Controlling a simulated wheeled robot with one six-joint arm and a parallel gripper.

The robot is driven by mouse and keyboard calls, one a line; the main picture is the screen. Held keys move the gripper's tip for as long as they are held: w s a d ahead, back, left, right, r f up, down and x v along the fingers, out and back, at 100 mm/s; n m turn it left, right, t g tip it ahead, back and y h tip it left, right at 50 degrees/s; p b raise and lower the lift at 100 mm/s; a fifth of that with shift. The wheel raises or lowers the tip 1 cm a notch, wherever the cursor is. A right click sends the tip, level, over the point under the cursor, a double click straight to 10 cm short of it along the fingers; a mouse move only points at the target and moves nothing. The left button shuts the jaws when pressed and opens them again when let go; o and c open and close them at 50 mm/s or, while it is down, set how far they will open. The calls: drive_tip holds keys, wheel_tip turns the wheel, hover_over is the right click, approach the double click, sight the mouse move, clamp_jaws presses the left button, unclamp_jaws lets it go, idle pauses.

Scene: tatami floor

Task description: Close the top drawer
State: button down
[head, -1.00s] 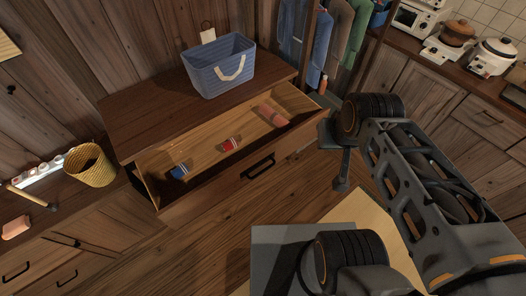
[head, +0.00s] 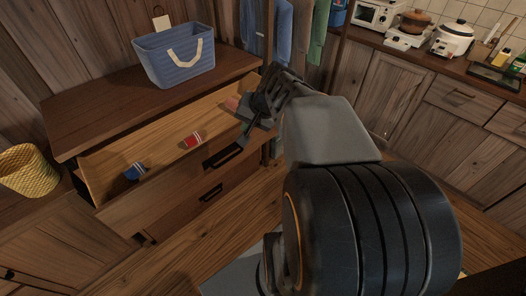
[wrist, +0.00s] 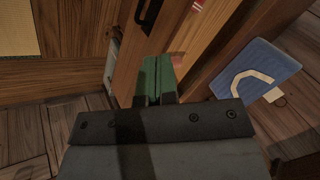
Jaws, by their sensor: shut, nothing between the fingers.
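The top drawer (head: 165,192) of the wooden dresser is pulled open. Its inside shows, with a blue can (head: 135,171), a red can (head: 193,141) and a pinkish item (head: 232,103) in it. A dark bar handle (head: 223,153) is on its front and also shows in the wrist view (wrist: 149,14). My gripper (head: 243,140) is shut and empty, by the drawer front to the right of the handle. In the wrist view its green fingers (wrist: 157,62) lie over the drawer front. I cannot tell whether they touch it. My arm hides the drawer's right end.
A blue basket (head: 177,55) stands on the dresser top (head: 90,112). A lower drawer with a handle (head: 211,192) is shut. A yellow woven basket (head: 27,171) is at the left. Clothes hang behind, and a kitchen counter (head: 460,78) is at the right.

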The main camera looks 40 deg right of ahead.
drive_tip(key=w+d+f+m+t+b, duration=0.1)
drive_tip(key=d+f+m+t+b, duration=0.45)
drive_tip(key=d+f+b, duration=0.85)
drive_tip(key=m+g, duration=0.2)
approach(260, 133)
drive_tip(key=shift+h, duration=0.4)
drive_tip(key=x, duration=0.5)
drive_tip(key=shift+s+a+f, duration=0.25)
drive_tip(key=shift+a+f, duration=0.1)
drive_tip(key=shift+f, duration=0.2)
drive_tip(key=shift+w, duration=0.8)
drive_tip(key=shift+w, duration=0.1)
